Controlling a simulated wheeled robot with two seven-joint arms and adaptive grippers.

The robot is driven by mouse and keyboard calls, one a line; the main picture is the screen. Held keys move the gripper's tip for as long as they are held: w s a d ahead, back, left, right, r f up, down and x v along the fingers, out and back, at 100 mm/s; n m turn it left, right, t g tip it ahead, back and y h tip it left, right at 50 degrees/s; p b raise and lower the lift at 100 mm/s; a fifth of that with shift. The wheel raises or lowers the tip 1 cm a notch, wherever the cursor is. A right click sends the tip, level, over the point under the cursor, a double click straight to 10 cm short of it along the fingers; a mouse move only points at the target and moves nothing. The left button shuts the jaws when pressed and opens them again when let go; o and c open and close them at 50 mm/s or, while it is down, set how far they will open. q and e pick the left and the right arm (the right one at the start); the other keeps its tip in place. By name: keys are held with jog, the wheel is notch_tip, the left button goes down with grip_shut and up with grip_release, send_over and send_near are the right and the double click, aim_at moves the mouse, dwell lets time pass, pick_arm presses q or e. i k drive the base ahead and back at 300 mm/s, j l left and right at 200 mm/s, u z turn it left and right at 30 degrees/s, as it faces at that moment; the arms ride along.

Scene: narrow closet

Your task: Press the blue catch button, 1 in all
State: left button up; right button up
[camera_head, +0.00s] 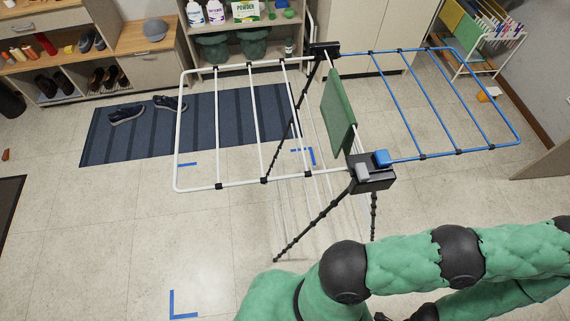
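A folding drying rack stands on the tiled floor with both wings spread: a white wing (217,186) on the left and a blue wing (456,152) on the right. At its near middle is a black hub (372,181). The blue catch button (381,158) sits on top of this hub, beside a grey button (362,172). A green cloth (338,112) hangs on the rack's middle. Neither of my grippers shows clearly. My green arm links fill the lower right, below and apart from the hub, and run out of the picture.
A striped blue mat (140,135) with dark shoes lies at the left, partly behind the white wing. A shoe shelf (85,68) and a supply shelf (235,40) stand at the back. A smaller rack (485,40) stands far right.

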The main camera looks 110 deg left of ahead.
aim_at(382, 156)
jog(key=l+u, duration=0.1)
jog(key=u, duration=0.35)
jog(key=k+u, duration=0.1)
jog(key=u, duration=0.3)
jog(key=l+u, duration=0.1)
jog(key=u, duration=0.35)
jog(key=k+u, duration=0.15)
jog(key=u, duration=0.25)
jog(key=k+u, duration=0.1)
jog(key=u, duration=0.8)
jog(key=k+u, duration=0.15)
jog(key=u, duration=0.25)
